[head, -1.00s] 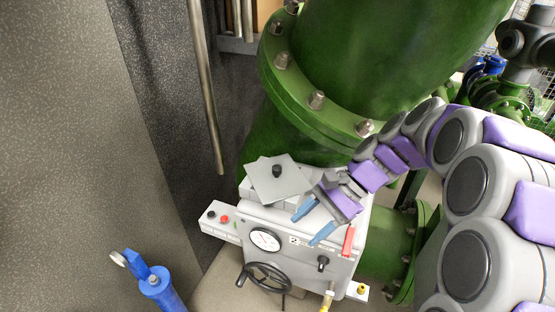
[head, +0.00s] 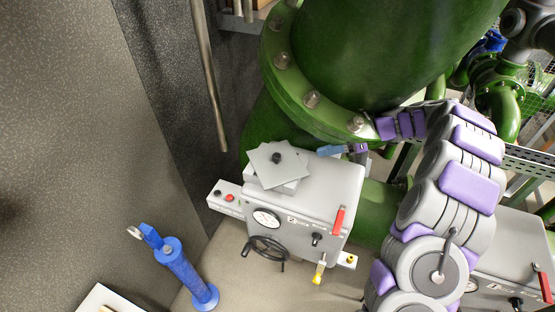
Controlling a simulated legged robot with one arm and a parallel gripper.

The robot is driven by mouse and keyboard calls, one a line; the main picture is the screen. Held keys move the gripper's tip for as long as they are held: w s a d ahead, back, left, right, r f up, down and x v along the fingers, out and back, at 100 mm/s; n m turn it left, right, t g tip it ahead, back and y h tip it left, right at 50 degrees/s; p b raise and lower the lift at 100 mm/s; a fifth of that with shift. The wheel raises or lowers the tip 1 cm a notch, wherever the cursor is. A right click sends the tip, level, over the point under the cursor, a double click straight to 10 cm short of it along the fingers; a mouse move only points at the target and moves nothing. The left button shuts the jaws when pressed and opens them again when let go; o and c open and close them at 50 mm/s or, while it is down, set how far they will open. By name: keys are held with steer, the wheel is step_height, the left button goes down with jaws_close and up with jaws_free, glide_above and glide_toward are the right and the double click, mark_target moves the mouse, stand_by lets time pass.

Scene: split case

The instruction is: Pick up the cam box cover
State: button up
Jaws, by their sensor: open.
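The cam box cover (head: 275,165) is a flat grey plate with a small dark knob in its middle. It lies turned at an angle on the left part of the top of the grey cam box (head: 325,190). My gripper (head: 330,151) has blue fingers and is to the right of the cover, near the back edge of the box top. It is open and apart from the cover. The fingers overlap each other from this view, so the gap between them is hard to see.
A large green flanged pipe (head: 340,60) stands right behind the box. A red lever (head: 338,221), a black handwheel (head: 265,252) and a gauge (head: 266,219) are on the box front. A blue post (head: 180,268) stands at the lower left. A grey wall fills the left.

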glide_toward(276, 155)
steer(key=x, duration=0.5)
steer(key=shift+w+d+f+p, duration=0.15)
steer(key=shift+w+f+p, duration=0.15)
steer(key=shift+p, duration=0.1)
steer(key=shift+s+p+x, duration=0.1)
steer(key=shift+p+x, duration=0.15)
steer(key=shift+x, duration=1.1)
steer(key=shift+s+p+x, duration=0.15)
steer(key=shift+p+x, duration=0.05)
steer(key=shift+x, duration=1.15)
steer(key=shift+d, duration=0.1)
jaws_close()
